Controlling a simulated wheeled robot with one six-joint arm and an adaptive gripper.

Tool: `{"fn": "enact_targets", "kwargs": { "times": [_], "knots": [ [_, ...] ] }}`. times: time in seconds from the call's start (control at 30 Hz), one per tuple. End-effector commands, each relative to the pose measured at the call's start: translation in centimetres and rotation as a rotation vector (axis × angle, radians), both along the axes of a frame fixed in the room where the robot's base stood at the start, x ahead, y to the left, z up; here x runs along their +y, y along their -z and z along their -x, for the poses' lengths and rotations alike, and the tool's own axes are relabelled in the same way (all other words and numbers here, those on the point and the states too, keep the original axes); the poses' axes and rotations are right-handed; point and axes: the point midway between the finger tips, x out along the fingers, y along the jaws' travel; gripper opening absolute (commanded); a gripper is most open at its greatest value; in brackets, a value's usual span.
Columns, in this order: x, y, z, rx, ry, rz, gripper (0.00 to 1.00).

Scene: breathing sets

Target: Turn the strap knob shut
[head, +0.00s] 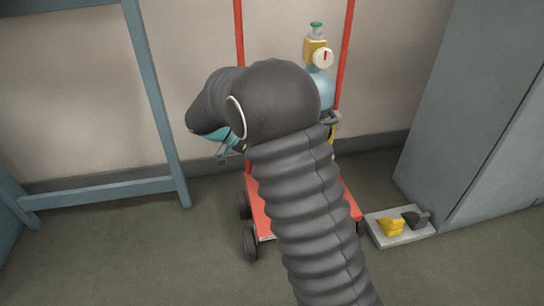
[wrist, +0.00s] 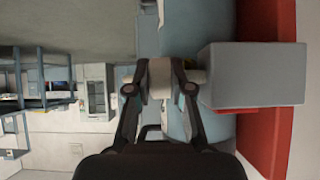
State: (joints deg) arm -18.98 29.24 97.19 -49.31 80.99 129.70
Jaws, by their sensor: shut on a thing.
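In the wrist view my gripper (wrist: 162,88) is shut on a small pale knob (wrist: 161,76), with one finger on each side of it. The knob sits against a blue-grey cylinder (wrist: 200,25). A grey block (wrist: 255,76) is just to the right of the knob, in front of a red surface. In the head view my dark, sleeved arm hides the knob and most of the cylinder (head: 322,88). The cylinder stands upright on a red cart (head: 264,222). A grey and yellow strap fitting (head: 332,121) shows at the right edge of my arm.
The cylinder carries a gauge (head: 323,58) and a green-topped valve (head: 316,27). A blue-grey frame (head: 155,95) stands left, and a grey cabinet (head: 465,100) right. A light plate (head: 382,240) with yellow and dark pieces lies on the floor. The left foreground floor is clear.

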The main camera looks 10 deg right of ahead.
Motion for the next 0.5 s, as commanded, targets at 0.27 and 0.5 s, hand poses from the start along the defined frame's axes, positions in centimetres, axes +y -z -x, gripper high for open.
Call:
{"fn": "enact_targets", "kwargs": {
  "times": [0.27, 0.5],
  "knots": [
    [0.17, 0.5, -0.05, 0.003, -0.003, 0.263, 0.0],
    [0.12, 0.74, -0.04, 0.002, -0.002, 0.486, 0.0]
  ]
}}
